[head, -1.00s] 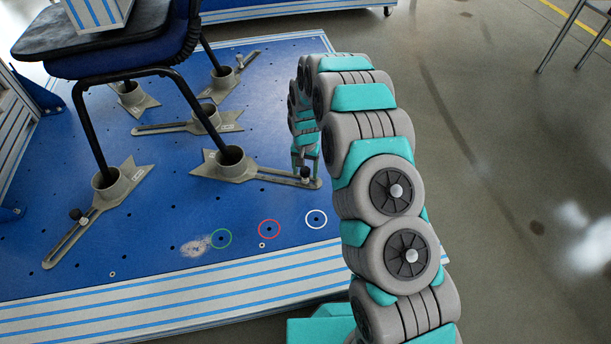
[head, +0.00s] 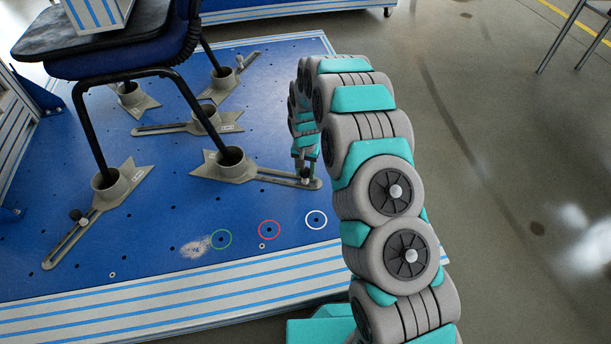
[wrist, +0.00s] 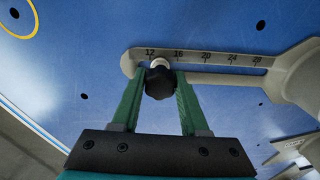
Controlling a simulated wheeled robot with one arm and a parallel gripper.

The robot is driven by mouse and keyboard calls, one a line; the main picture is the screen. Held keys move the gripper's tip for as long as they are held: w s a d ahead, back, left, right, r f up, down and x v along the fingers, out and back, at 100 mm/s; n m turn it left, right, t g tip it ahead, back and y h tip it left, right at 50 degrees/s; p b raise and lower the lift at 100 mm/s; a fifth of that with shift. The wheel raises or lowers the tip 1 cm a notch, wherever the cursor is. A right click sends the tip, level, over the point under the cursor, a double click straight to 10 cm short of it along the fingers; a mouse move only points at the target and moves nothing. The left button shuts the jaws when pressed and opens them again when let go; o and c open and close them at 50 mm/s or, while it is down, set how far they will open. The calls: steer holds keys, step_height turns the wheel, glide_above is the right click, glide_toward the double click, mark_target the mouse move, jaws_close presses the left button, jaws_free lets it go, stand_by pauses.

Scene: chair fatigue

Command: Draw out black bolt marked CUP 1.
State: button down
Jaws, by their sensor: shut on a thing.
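A black-headed bolt (wrist: 160,82) with a pale collar stands in the slotted arm (wrist: 225,79) of a grey cup (head: 232,163), near the "12" end of its scale. The bolt also shows in the head view (head: 305,174), at the right end of the slotted arm. My gripper (wrist: 160,76) is shut on the bolt's black head, one green finger on each side. It also shows in the head view (head: 305,160), partly hidden by my arm. The cup's marking is too small to read.
A chair (head: 130,65) stands with its black legs in several grey cups on the blue plate (head: 150,225). Another black-headed bolt (head: 75,215) stands at left. Green (head: 221,239), red (head: 269,229) and white (head: 316,219) rings mark the front, which is clear.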

steer(key=shift+r, duration=0.25)
steer(key=shift+r+p, duration=0.5)
steer(key=shift+r, duration=1.85)
steer(key=shift+r+p, duration=0.45)
steer(key=shift+r, duration=1.55)
